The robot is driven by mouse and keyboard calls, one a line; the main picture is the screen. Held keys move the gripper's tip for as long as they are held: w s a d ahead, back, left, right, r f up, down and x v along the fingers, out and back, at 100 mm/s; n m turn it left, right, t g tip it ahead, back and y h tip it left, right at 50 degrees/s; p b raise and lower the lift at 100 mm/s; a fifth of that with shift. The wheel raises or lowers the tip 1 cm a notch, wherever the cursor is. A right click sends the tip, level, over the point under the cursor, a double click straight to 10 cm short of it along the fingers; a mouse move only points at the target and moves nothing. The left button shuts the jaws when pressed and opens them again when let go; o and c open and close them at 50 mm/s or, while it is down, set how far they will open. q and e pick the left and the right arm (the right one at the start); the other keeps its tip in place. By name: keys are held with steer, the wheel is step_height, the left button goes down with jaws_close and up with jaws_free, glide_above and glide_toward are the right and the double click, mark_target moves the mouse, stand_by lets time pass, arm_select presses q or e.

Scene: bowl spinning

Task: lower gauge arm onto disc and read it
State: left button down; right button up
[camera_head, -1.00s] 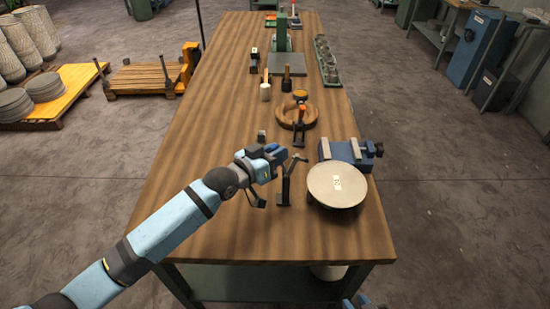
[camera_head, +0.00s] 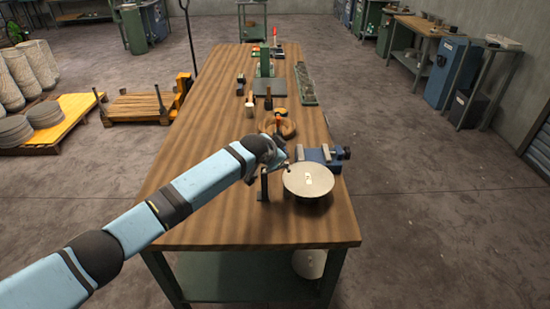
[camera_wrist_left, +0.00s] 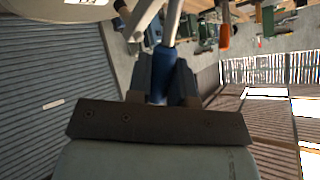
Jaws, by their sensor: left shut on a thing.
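My left gripper (camera_head: 281,160) is above the stand, beside the disc's back left edge, and hides most of the gauge arm in the head view. In the left wrist view its jaws (camera_wrist_left: 163,80) are shut on a blue grip (camera_wrist_left: 165,58) on a grey rod. The disc's edge (camera_wrist_left: 50,10) is at that view's upper left. No gauge reading shows. My right gripper is out of view.
A blue vise (camera_head: 321,155) stands right behind the disc. A wooden ring (camera_head: 288,130) and an orange-topped tool (camera_head: 278,122) are behind the gripper. Mallets (camera_head: 250,108) stand farther back. The wooden table's (camera_head: 200,205) front left is clear.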

mark_target(288, 163)
arm_select(q)
steer(key=shift+d+f+m+y+p, duration=0.2)
steer(key=shift+d+f+m+y, duration=0.15)
steer(key=shift+d+y, duration=0.25)
steer(key=shift+d+f+m+y+p, duration=0.15)
steer(key=shift+d+f+m+y, duration=0.1)
steer(key=shift+d+f+y, duration=0.25)
steer(key=shift+d+f+m+y, duration=0.25)
steer(key=shift+f+m+y, duration=0.1)
steer(key=shift+y, duration=0.35)
steer(key=shift+g, duration=0.3)
steer(key=c, duration=1)
jaws_free()
steer(key=shift+f, duration=0.1)
steer(key=shift+s, duration=0.1)
steer(key=v, duration=1.3)
steer(key=shift+s+r+b, duration=0.2)
steer(key=shift+r+b, duration=0.1)
steer(key=shift+b, duration=0.1)
steer(key=shift+d+f, duration=0.1)
